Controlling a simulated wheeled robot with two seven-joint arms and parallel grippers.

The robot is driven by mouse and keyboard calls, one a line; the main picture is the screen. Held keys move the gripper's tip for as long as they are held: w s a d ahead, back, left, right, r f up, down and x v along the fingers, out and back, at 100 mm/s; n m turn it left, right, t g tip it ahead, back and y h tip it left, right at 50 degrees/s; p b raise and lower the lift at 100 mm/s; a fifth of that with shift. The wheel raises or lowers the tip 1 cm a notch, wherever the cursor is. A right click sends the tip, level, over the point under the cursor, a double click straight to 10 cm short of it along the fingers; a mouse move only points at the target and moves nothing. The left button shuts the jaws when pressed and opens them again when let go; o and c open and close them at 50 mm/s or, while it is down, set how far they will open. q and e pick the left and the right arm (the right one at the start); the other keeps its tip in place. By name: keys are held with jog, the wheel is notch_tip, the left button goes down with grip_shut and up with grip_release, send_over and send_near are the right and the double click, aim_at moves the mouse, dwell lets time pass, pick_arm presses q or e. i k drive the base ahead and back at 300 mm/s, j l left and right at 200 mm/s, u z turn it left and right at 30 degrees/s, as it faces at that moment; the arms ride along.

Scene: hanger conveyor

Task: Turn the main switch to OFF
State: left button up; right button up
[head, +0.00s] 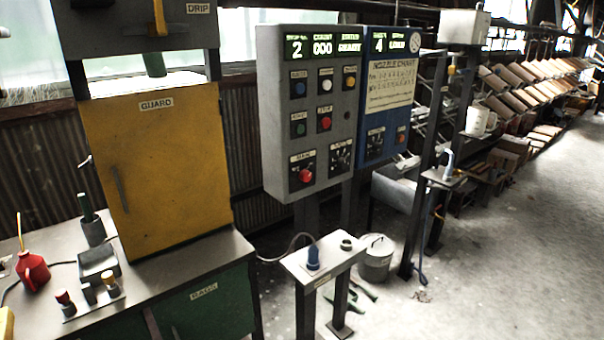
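The main switch is a red knob (305,175) on a black plate at the lower left of the grey control panel (272,110). A label above it seems to read MAIN. The knob's markings are too small to tell which position it is in. A black selector (340,154) sits to its right on the same panel. A separate red button (325,123) is higher up, among blue, white, yellow and green ones. Neither of my grippers shows in the head view, and nothing covers the knob.
A blue panel (373,120) with a nozzle chart adjoins the grey panel. A yellow guard door (152,180) stands left, above a metal bench with a red oil can (33,271). A small stand (320,262) and a bucket (377,258) are below the panels. Open floor lies right.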

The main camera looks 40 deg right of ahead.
aim_at(305, 175)
jog(key=z, duration=1.25)
